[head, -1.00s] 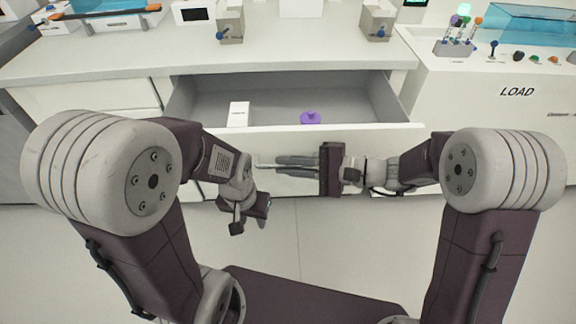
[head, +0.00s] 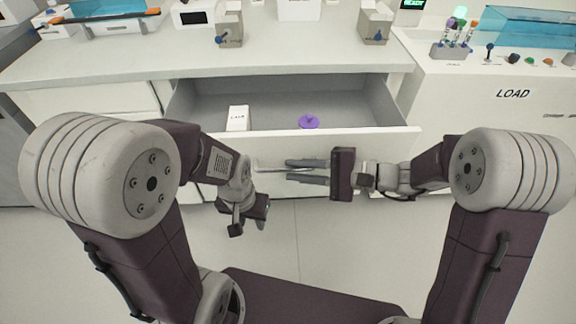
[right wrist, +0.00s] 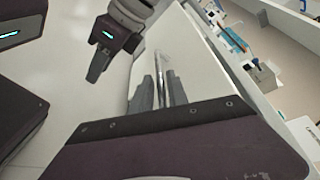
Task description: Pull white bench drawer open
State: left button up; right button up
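The white bench drawer (head: 230,146) stands pulled out, its grey inside showing in the head view. A thin metal bar handle (head: 268,168) runs along its front; it also shows in the right wrist view (right wrist: 159,68). My right gripper (head: 290,171) is in front of the drawer, its two fingers spread apart. In the right wrist view the bar lies in the gap between the fingers, with space beside it. My left gripper (head: 238,228) hangs low, left of the handle, apart from it; its finger gap cannot be made out.
Inside the drawer are a small white box (head: 238,118) and a purple round object (head: 309,121). The benchtop (head: 120,58) holds grey holders and a tray at the back. A white LOAD unit (head: 480,100) stands at the right. Floor in front is clear.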

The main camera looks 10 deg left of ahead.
jog(key=p+v, duration=0.1)
jog(key=v, duration=0.5)
jog(key=shift+d+p, duration=0.15)
jog(key=shift+p, duration=0.25)
jog(key=shift+r, duration=0.1)
jog(key=s+d+f+n+g+h, duration=0.2)
jog(key=s+n+h, duration=0.1)
jog(key=s, duration=0.3)
jog(key=s+d+f+n+g+h, duration=0.1)
jog(key=s+f+n+g+h, duration=0.15)
jog(key=s, duration=0.35)
jog(key=w+d+f+n+t+h, duration=0.1)
jog(key=d+f+t+h, duration=0.1)
jog(key=d+f+h, duration=0.45)
jog(key=d+f+n+t+h, duration=0.1)
jog(key=d+t+h, duration=0.15)
jog(key=d, duration=0.65)
notch_tip(320, 180, up, 35)
jog(key=w+p, duration=0.2)
jog(key=p, duration=3.3)
jog(key=shift+w+d+f+m+h, duration=0.15)
jog(key=shift+w+d+m+h, duration=0.2)
jog(key=shift+h, duration=0.1)
